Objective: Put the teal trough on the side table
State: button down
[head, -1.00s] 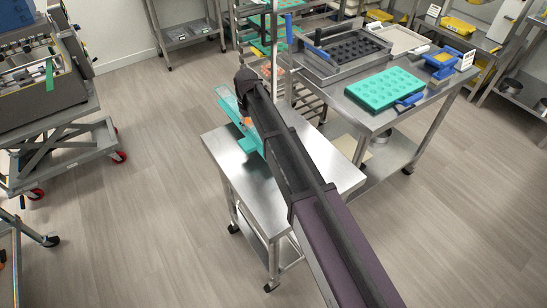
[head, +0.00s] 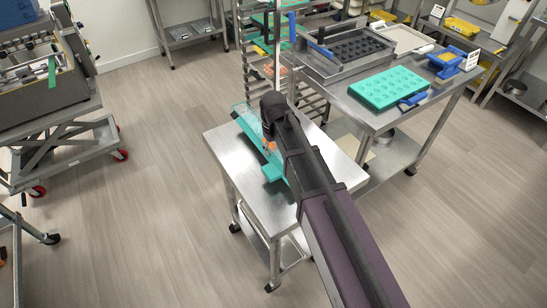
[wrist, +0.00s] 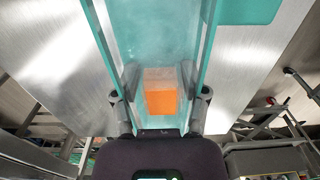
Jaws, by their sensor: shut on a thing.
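The teal trough (head: 273,172) is long, with clear-looking walls, and lies lengthwise over the steel side table (head: 226,147). It also fills the middle of the wrist view (wrist: 155,40), with the table top on both sides. I cannot tell whether it touches the table or is just above it. An orange block (wrist: 160,100) shows at the trough between my fingers. My gripper (wrist: 161,112) is shut on the trough, one finger on each side. In the head view my arm hides part of the trough and most of the gripper.
A steel workbench (head: 432,101) at the right holds a teal mold (head: 388,88) and a dark mold tray (head: 350,49). A rack (head: 311,98) stands close behind the side table. A machine on a cart (head: 45,140) is at the left. Floor between is clear.

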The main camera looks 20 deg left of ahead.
aim_at(275, 158)
jog(key=shift+s+d, duration=0.2)
jog(key=shift+d, duration=0.05)
jog(key=shift+s+d+f+b, duration=0.25)
jog(key=shift+d+f+b, duration=0.05)
jog(key=shift+f+b, duration=1.55)
jog(key=shift+f, duration=0.15)
jog(key=shift+c, duration=0.6)
grip_release()
jog(key=shift+r, duration=0.25)
notch_tip(275, 158, up, 12)
jog(key=p, duration=1.2)
